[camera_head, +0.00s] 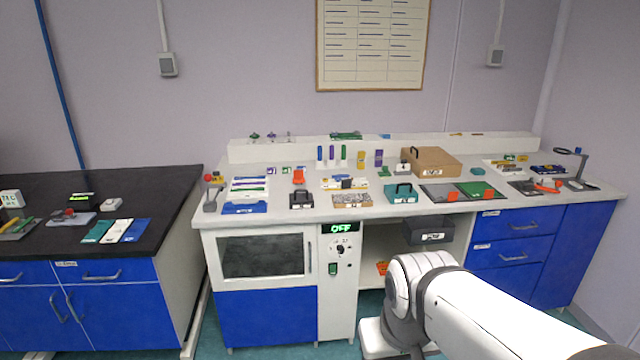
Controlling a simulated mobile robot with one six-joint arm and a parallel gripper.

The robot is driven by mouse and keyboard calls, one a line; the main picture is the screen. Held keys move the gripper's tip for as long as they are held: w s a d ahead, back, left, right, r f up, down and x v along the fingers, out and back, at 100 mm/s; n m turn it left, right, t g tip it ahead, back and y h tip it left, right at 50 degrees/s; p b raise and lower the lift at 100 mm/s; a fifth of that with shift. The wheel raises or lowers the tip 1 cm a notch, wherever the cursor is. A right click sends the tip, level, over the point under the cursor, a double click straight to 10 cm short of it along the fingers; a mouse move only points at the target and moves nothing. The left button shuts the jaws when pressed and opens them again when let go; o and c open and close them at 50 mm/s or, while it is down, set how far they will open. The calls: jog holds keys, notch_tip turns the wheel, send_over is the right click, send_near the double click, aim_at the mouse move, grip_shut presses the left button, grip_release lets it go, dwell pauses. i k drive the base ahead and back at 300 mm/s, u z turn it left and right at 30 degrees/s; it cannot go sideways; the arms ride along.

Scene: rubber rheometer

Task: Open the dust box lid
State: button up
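No label is readable enough for me to tell which container is the dust box. A dark grey box (428,231) with a white label sits in the open bay under the white bench top. On the bench stand a teal box (401,194) with a black handle, a small black box (301,200) with a handle, and a larger brown box (431,162) with a dark handle on its left side. My white arm shows at the lower right, in front of the bench. My gripper is not in view.
The white bench (262,218) carries many small tools, trays and mats. Below it are a windowed cabinet (262,256), a control panel (341,250) reading OFF, and blue drawers (513,222) at right. A black-topped bench (150,225) stands at left, past a narrow gap.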

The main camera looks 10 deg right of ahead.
aim_at(403, 189)
jog(key=z, duration=0.35)
jog(key=i, duration=1.75)
jog(key=u, duration=0.35)
